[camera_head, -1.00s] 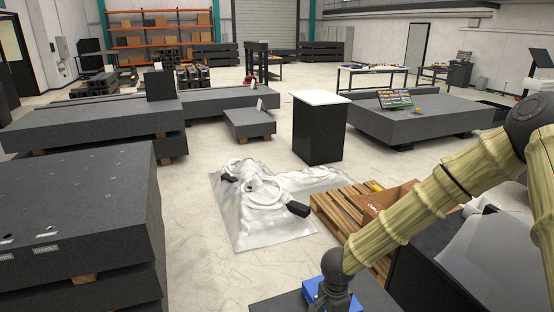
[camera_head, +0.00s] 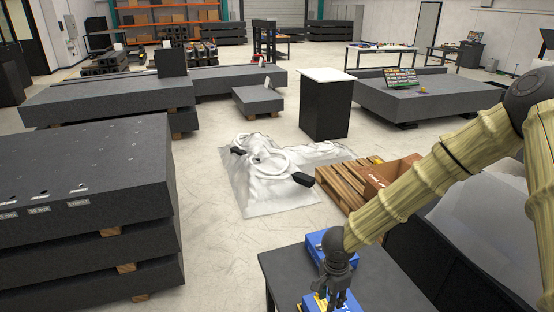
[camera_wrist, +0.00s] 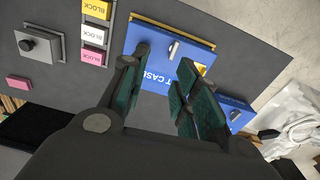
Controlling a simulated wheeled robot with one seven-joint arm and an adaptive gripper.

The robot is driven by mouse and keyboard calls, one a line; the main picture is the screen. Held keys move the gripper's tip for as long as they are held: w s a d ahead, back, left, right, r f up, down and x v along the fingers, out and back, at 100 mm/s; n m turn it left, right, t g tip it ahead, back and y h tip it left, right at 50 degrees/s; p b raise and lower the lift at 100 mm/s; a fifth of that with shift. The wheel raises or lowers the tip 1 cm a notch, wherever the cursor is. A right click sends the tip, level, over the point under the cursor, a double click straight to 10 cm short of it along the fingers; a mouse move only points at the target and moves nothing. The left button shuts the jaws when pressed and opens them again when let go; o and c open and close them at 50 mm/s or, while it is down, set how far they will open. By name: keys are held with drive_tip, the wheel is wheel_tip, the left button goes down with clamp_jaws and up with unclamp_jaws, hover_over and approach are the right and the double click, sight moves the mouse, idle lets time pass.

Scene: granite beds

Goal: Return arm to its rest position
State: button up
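My arm (camera_head: 445,185) reaches from the right edge down to the dark table (camera_head: 282,270) in the lower middle. My gripper (camera_head: 332,299) points down over the table, its tips near the bottom edge of the head view. In the wrist view my gripper (camera_wrist: 158,93) has its teal-padded fingers spread, with a blue case (camera_wrist: 160,58) and dark tabletop showing beyond and between them. I see nothing held. A blue case (camera_head: 316,241) lies behind my gripper in the head view. Whether the fingers touch the near case cannot be told.
Yellow, white and pink blocks (camera_wrist: 93,34) and a grey device with a black knob (camera_wrist: 39,45) are on the table. A wooden pallet (camera_head: 340,186), a white plastic sheet (camera_head: 270,200) and stacked granite slabs (camera_head: 80,185) stand beyond. Floor between is open.

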drive_tip(key=s+d+f+n+b, duration=0.2)
drive_tip(key=s+f+n, duration=0.1)
drive_tip(key=s+f, duration=0.4)
drive_tip(key=s+d+f+n+b, duration=0.3)
drive_tip(key=s+f+n, duration=0.1)
drive_tip(key=s+f, duration=0.3)
drive_tip(key=s+d+f+n+t+h+b, duration=0.1)
drive_tip(key=s+d+f+n+b, duration=0.1)
drive_tip(key=s+f, duration=0.5)
drive_tip(key=shift+d+f+n+b, duration=0.2)
drive_tip(key=shift+f+n, duration=0.15)
drive_tip(key=shift+f, duration=0.25)
drive_tip(key=shift+d+f+n+b, duration=0.15)
drive_tip(key=shift+f+n, duration=0.2)
drive_tip(key=shift+f, duration=0.25)
drive_tip(key=s, duration=0.2)
drive_tip(key=s+f+n+b, duration=0.1)
drive_tip(key=s, duration=0.2)
drive_tip(key=s+f+n+g+y, duration=0.1)
drive_tip(key=s, duration=0.1)
drive_tip(key=shift+s+a+f+b, duration=0.15)
drive_tip(key=shift+a+f+b, duration=0.1)
drive_tip(key=shift+b, duration=0.1)
drive_tip(key=shift+s+a+n, duration=0.1)
drive_tip(key=shift+s+n, duration=0.3)
drive_tip(key=shift+s, duration=0.15)
